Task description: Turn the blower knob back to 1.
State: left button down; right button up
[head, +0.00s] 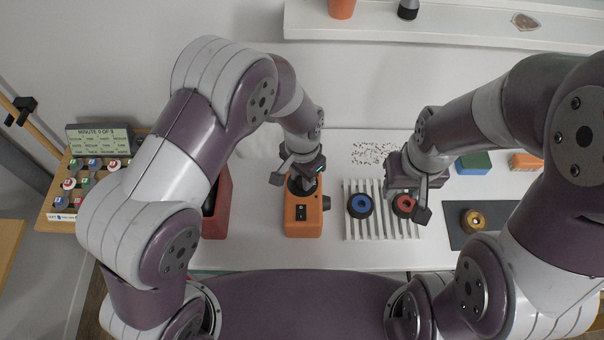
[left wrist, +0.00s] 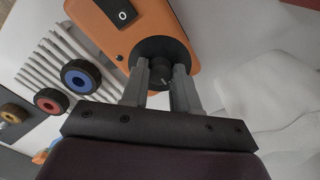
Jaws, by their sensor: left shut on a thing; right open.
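The orange blower box (head: 303,218) stands on the white table in the middle of the head view, with a black rocker switch (head: 301,212) on its top. In the left wrist view the orange box (left wrist: 170,14) shows its switch (left wrist: 121,13) marked 0. The dark round knob (left wrist: 162,72) sits between the fingers of my left gripper (left wrist: 163,90), which is shut on it. The knob's setting cannot be read. In the head view my left gripper (head: 303,178) covers the knob. My right gripper (head: 416,205) is open, above the red-centred wheel (head: 403,205).
A white ribbed rack (head: 383,230) holds a blue-centred wheel (head: 360,205) and the red-centred wheel. A yellow-centred wheel (head: 473,220) lies on a dark mat (head: 500,235). A red tray (head: 218,215) is left of the blower. A display board (head: 98,139) stands far left.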

pick_arm(q)
jog(key=shift+w+d+r, duration=0.1)
jog(key=shift+w+r, duration=0.1)
jog(key=c, duration=1.1)
grip_release()
jog(key=shift+c, duration=0.2)
jog(key=o, duration=0.3)
jog(key=shift+s+f, duration=0.1)
notch_tip(320, 180, up, 13)
jog(key=b, duration=0.2)
jog(key=shift+f, duration=0.15)
jog(key=s+a+f+n, duration=0.1)
jog(key=s+a+n, duration=0.3)
jog(key=a, duration=0.5)
jog(key=s+a+f+n+t, duration=0.1)
jog(key=s+a+n, duration=0.3)
jog(key=a, duration=0.5)
jog(key=shift+s+n, duration=0.3)
jog(key=shift+s, duration=0.75)
